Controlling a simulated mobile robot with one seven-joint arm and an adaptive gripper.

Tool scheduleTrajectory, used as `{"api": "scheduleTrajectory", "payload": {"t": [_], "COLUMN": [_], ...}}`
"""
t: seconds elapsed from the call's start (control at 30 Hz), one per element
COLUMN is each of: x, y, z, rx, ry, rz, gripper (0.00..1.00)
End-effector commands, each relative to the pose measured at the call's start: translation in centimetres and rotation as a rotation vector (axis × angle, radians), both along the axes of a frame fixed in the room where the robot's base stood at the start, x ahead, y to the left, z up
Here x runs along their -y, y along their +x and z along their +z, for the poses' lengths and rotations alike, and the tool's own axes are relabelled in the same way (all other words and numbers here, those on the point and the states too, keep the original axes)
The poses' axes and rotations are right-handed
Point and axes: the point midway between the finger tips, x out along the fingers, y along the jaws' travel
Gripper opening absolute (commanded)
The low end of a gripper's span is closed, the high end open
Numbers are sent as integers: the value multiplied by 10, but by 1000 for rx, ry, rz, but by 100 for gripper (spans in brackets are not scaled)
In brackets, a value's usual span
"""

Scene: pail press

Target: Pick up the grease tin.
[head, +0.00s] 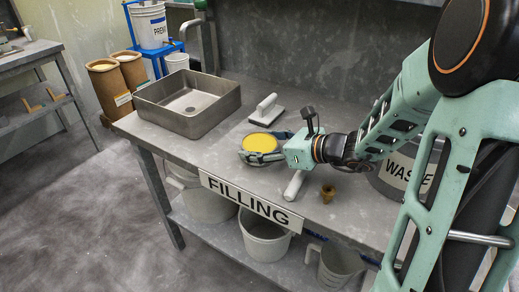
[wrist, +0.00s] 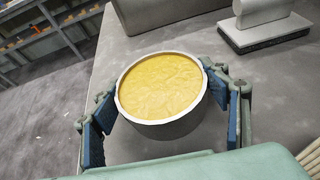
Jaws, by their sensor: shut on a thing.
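The grease tin (wrist: 165,88) is a round, light-walled tin filled to near its rim with yellow grease. In the head view the tin (head: 260,143) is at the filling table's front part, left of my wrist. My gripper (wrist: 163,108) has its blue-padded fingers on either side of the tin, shut on its wall. The tin looks upright. In the head view my gripper (head: 262,150) reaches in from the right. I cannot tell whether the tin's underside touches the table.
A metal basin (head: 188,101) stands at the left of the table (head: 215,160). A flat-based tool with a handle (head: 266,112) lies behind the tin. A white cylinder (head: 295,185) and a small brass piece (head: 327,193) are near the front edge. A waste bin (head: 400,172) is at right.

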Motion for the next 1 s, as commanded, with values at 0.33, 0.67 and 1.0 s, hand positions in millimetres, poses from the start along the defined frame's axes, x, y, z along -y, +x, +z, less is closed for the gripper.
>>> {"api": "scheduleTrajectory", "payload": {"t": [0.33,0.67,1.0], "x": [0,0,10], "y": [0,0,-25], "z": [2,24,70], "rx": [1,2,2], "ry": [0,1,-1], "rz": [0,0,-2], "gripper": [33,33,33]}}
